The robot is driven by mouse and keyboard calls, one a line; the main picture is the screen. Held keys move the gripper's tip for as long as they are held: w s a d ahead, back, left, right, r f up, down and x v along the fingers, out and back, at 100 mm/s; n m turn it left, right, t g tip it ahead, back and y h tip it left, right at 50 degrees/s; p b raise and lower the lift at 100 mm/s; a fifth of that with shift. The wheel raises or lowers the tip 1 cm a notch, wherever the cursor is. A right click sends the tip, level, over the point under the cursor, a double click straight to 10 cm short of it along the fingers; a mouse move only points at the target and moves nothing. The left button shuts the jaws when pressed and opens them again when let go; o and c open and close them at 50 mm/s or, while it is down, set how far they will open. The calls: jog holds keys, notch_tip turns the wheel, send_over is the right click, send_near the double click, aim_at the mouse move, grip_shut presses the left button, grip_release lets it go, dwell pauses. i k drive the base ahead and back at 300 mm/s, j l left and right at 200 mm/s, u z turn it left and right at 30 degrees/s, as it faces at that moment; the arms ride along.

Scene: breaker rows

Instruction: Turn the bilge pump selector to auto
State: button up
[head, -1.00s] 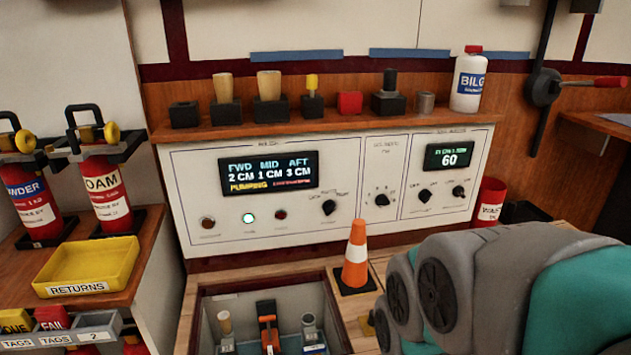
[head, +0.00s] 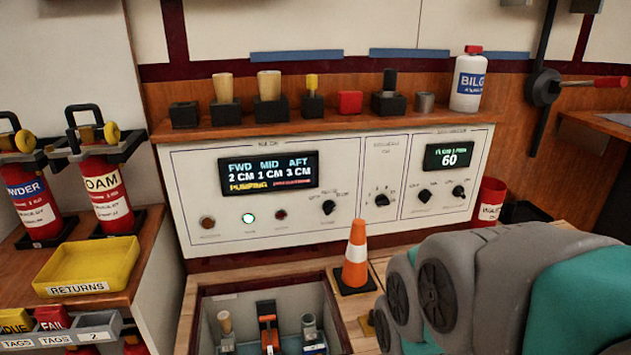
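A white control panel (head: 225,217) stands behind the floor hatch. Its left section has a display (head: 268,173) reading FWD 2 CM, MID 1 CM, AFT 3 CM and PUMPING. A black selector knob (head: 329,207) sits below and right of that display, with labels too small to read surely. Other black knobs (head: 382,200) sit further right. My grey and teal arm fills the lower right. My gripper's fingers are not in view, and nothing touches the panel.
An orange cone (head: 356,257) stands in front of the panel beside an open hatch (head: 210,292) holding several handles. A shelf (head: 335,122) above carries blocks, handles and a white bottle (head: 469,80). A yellow returns tray (head: 92,263) and extinguishers (head: 105,190) are at left.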

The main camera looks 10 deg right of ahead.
aim_at(329, 206)
jog(key=z, duration=0.6)
jog(key=k+j+z, duration=0.15)
jog(key=j+z, duration=0.3)
jog(key=k+j+z, duration=0.2)
jog(key=j+z, duration=0.15)
jog(key=z, duration=0.15)
